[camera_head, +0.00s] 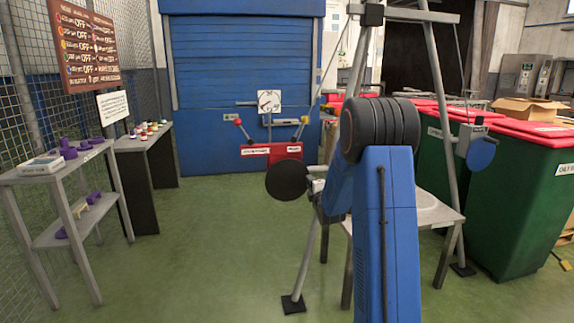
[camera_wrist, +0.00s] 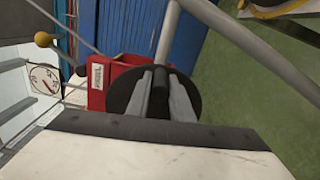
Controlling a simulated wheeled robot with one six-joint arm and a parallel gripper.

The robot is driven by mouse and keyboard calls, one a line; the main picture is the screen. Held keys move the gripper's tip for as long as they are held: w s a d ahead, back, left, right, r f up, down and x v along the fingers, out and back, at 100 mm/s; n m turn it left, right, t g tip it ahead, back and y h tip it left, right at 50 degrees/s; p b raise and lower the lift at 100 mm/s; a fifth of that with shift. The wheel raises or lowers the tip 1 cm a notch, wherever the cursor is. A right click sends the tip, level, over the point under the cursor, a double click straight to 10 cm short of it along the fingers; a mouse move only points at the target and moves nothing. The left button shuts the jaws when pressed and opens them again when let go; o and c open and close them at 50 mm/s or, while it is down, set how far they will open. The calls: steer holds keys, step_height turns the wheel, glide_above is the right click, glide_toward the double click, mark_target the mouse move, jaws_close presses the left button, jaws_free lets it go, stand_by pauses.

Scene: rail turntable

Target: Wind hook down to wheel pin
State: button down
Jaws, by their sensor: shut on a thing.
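My gripper (camera_head: 318,187) is in the middle of the head view, beside the left leg of a grey A-frame (camera_head: 412,14). In the wrist view its two grey fingers (camera_wrist: 162,92) are shut on a dark grip lying between them. A round black disc (camera_head: 287,180) is at the gripper's left; in the wrist view the black disc (camera_wrist: 120,92) lies right behind the fingers. How grip and disc join is hidden. I cannot make out the hook or the wheel pin; my arm covers the middle of the frame.
A blue disc on a grey box (camera_head: 481,153) sits on the frame's right leg. A table (camera_head: 440,217) stands under the frame. Green bins with red lids (camera_head: 528,195) are at right. A red lever box (camera_head: 270,153) and dial (camera_head: 269,101) are behind. Shelves (camera_head: 60,178) stand left; the left floor is clear.

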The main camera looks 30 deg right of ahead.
steer(key=shift+r, duration=0.25)
steer(key=shift+a+r+n, duration=0.2)
steer(key=shift+r+n, duration=0.55)
steer(key=shift+n, duration=0.35)
steer(key=shift+w+r, duration=0.1)
steer(key=shift+w+a+r+n, duration=0.1)
steer(key=shift+a+r+n, duration=0.1)
steer(key=shift+r+n, duration=0.35)
steer(key=shift+a+r+n, duration=0.2)
steer(key=shift+n, duration=0.55)
steer(key=shift+w+a+r+n, duration=0.1)
steer(key=shift+a+r+n, duration=0.25)
steer(key=shift+n, duration=0.25)
steer(key=shift+a+r+n, duration=0.2)
steer(key=shift+r+n, duration=0.15)
steer(key=shift+n, duration=0.25)
steer(key=shift+w+a+r+n, duration=0.2)
steer(key=shift+a+r+n, duration=0.45)
steer(key=shift+n, duration=0.55)
